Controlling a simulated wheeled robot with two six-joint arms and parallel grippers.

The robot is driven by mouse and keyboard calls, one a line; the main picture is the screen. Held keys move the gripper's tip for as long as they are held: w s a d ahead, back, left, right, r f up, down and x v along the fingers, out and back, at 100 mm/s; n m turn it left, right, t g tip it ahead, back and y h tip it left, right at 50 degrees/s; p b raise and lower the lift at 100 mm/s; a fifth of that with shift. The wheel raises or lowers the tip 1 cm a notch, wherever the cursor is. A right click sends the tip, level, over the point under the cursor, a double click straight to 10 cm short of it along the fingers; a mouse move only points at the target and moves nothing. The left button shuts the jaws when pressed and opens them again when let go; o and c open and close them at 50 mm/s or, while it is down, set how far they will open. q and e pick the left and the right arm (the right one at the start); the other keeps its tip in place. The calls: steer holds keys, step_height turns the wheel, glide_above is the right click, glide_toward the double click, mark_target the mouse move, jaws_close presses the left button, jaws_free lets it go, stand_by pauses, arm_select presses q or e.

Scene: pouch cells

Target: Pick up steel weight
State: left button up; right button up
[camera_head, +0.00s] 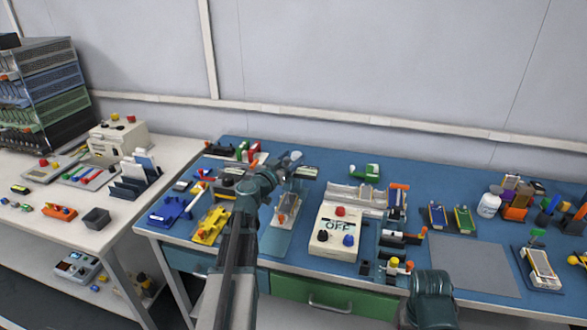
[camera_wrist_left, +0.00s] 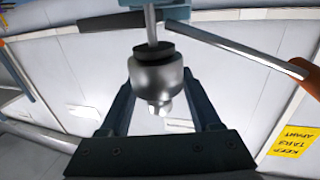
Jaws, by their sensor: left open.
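The steel weight (camera_wrist_left: 158,78) shows in the left wrist view as a shiny rounded metal body with a dark disc and a thin rod at one end. My left gripper (camera_wrist_left: 160,98) is open, with one finger on each side of the weight. Gaps show between the fingers and the metal, so it does not look gripped. In the head view my left gripper (camera_head: 298,170) is over the back left part of the blue table (camera_head: 470,268). I cannot make out the weight there. My right gripper is out of view.
A white box marked OFF (camera_head: 334,232) stands right of my left arm. A yellow stand (camera_head: 211,226) and a blue holder (camera_head: 170,211) are on its left. A grey mat (camera_head: 468,262) lies bare at the right. A metal bar (camera_wrist_left: 240,52) passes near the weight.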

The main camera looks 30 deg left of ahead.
arm_select(q)
steer(key=shift+w, duration=0.35)
steer(key=shift+s, duration=0.15)
jaws_close()
stand_by(1.0)
